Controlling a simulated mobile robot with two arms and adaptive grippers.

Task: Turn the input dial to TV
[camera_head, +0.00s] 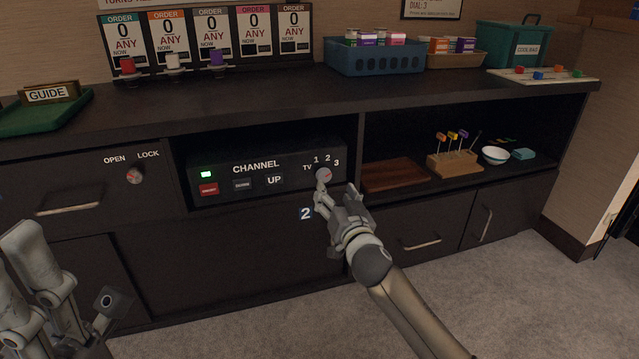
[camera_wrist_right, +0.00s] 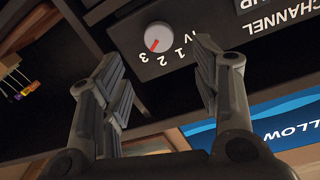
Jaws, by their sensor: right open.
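The input dial (camera_head: 323,174) is a small round light knob with a red mark, at the right end of the black CHANNEL panel (camera_head: 224,186). The labels TV, 1, 2 and 3 run around it, with TV on its left. The dial also shows in the upside-down right wrist view (camera_wrist_right: 158,37). Its red mark points nearest the 3 and away from TV. My right gripper (camera_head: 335,190) is open and empty, just below and in front of the dial; contact cannot be told. My left gripper (camera_head: 48,252) is partly in view at the lower left, away from the panel.
The panel sits in a shelf recess under the counter. A wooden board (camera_head: 395,176) and a block with picks (camera_head: 454,164) lie in the recess to the right. An OPEN/LOCK knob (camera_head: 135,176) is on the left drawer.

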